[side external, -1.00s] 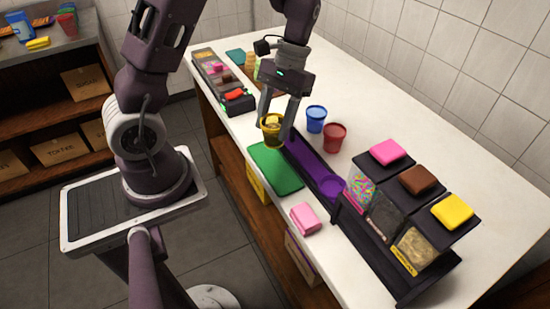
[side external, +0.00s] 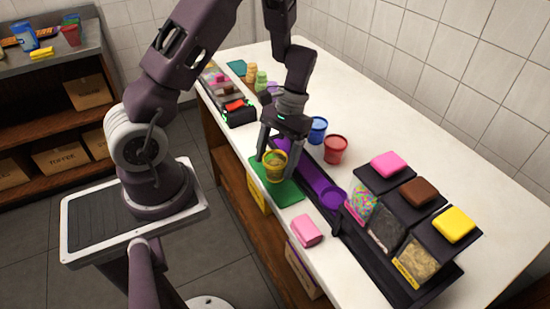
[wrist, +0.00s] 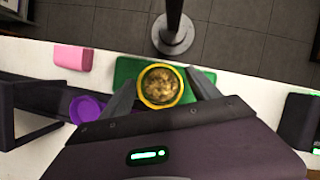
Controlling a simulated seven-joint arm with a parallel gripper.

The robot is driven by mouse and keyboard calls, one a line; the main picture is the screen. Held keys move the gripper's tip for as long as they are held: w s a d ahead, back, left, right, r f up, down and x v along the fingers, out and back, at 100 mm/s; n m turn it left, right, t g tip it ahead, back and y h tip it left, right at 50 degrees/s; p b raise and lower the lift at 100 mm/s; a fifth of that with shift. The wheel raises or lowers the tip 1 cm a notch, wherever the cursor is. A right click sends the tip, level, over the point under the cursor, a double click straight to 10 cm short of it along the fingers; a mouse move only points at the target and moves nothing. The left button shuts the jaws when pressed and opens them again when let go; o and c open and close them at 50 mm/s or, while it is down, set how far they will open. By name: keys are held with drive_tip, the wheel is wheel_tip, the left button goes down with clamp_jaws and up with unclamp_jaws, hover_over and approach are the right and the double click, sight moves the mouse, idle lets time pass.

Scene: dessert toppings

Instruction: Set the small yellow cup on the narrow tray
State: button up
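The small yellow cup (side external: 275,167), filled with a golden-brown crumbly topping, is between the fingers of my gripper (side external: 273,153) in the side view. In the wrist view the cup (wrist: 161,86) is seen from above, with a finger on each side. It looks upright, over or on the green mat (side external: 289,193); I cannot tell whether it touches the mat. The narrow tray (side external: 314,179), long and dark with a purple surface, lies just right of the mat. A purple cup (side external: 333,197) stands at its near end.
Blue (side external: 317,130) and red (side external: 335,149) cups stand beyond the tray. A pink block (side external: 306,231) lies near the front edge. A dark topping rack (side external: 411,230) with coloured lids stands at right.

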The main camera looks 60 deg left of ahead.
drive_tip(key=v, duration=1.2)
drive_tip(key=s+d+r+m+t, duration=0.2)
drive_tip(key=s+d+r+t, duration=0.3)
drive_tip(key=r, duration=0.5)
drive_tip(key=s+d+r+m+t+y, duration=0.1)
drive_tip(key=s+d+r+m+t, duration=0.1)
drive_tip(key=s, duration=0.8)
drive_tip(key=d+r+t, duration=0.1)
drive_tip(key=d+t, duration=0.1)
drive_tip(key=shift+s+d+m+t+y, duration=0.3)
drive_tip(key=shift+s+d, duration=0.1)
